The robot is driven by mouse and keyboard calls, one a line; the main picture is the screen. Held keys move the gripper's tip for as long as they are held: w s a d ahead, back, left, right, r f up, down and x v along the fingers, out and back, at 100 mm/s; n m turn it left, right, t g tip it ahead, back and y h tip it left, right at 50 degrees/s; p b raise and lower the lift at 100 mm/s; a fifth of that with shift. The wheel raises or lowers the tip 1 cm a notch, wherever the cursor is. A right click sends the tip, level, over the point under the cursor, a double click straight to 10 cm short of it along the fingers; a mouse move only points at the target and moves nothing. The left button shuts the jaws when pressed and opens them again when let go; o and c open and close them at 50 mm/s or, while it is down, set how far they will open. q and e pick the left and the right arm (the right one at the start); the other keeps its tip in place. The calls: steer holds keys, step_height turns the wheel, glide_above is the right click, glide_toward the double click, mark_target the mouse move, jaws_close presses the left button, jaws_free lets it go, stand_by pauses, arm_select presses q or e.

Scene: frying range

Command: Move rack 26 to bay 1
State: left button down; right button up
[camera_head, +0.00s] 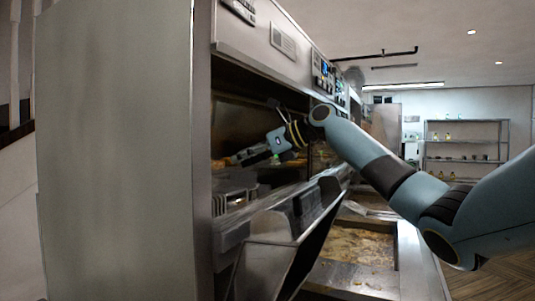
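My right arm comes in from the right, and my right gripper (243,156) points left into the dark recess of the steel frying range (262,45). Its fingers look dark and blend with the background, so I cannot tell whether they are open, shut or on something. A ribbed metal rack or basket (236,187) sits low in the recess, just below the gripper; I cannot tell if they touch. No number 26 or bay 1 label is readable. My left gripper is not in view.
A large steel side panel (115,150) fills the left. A tilted steel front piece (285,245) stands below the recess. A tray of golden-brown crumbs (358,247) lies right of it. Shelves (466,140) stand at the far right.

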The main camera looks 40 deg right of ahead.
steer(key=b+v, duration=0.2)
steer(key=v, duration=0.7)
steer(key=shift+s+d, duration=0.15)
steer(key=shift+s, duration=0.05)
